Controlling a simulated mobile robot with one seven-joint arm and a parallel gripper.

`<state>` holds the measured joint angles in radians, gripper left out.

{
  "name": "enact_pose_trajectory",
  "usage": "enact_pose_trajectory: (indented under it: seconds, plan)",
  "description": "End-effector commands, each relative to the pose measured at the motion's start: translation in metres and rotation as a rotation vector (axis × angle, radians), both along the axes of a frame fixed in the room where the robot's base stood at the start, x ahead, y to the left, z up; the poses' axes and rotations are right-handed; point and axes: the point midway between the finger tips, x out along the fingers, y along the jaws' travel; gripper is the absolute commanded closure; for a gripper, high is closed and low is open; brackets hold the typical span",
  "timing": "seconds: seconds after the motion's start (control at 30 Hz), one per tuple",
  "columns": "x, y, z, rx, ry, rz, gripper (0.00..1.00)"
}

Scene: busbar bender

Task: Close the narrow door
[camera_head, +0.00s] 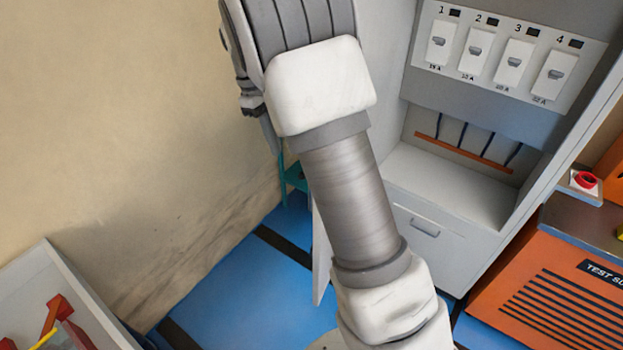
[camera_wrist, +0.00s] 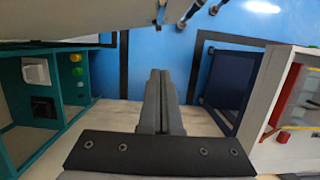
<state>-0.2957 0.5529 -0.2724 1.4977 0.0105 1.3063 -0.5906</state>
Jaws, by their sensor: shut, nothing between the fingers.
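A grey cabinet (camera_head: 457,195) stands behind my arm in the head view. A narrow pale panel (camera_head: 321,258), seen almost edge-on at its lower left, looks like the narrow door standing open; my arm hides much of it. My gripper (camera_wrist: 161,75) is shut and empty in the wrist view, its two fingers side by side. A pale surface (camera_wrist: 75,22) crosses the top left of that view, apart from the fingertips in the picture; I cannot tell whether it is the door. In the head view my fingertips are not clearly visible.
The cabinet holds numbered breakers (camera_head: 498,57) and a drawer (camera_head: 425,228). An orange test unit (camera_head: 550,290) stands right, a white bin (camera_head: 85,290) lower left. A teal shelf (camera_wrist: 35,128) and dark blue box (camera_wrist: 232,88) flank my gripper. Blue floor (camera_head: 250,290) is open left.

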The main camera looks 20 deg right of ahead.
Motion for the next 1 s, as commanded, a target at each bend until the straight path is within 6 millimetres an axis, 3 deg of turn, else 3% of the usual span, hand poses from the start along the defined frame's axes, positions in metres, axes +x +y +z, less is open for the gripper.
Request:
enact_pose_trajectory:
  seconds: [0.27,0.67,1.0]
  plan:
    - [-0.002,-0.002,-0.019,-0.004,0.01,0.007,1.0]
    - [-0.019,-0.014,-0.1,-0.005,0.011,0.007,1.0]
    - [-0.047,-0.036,-0.1,-0.004,0.006,0.005,1.0]
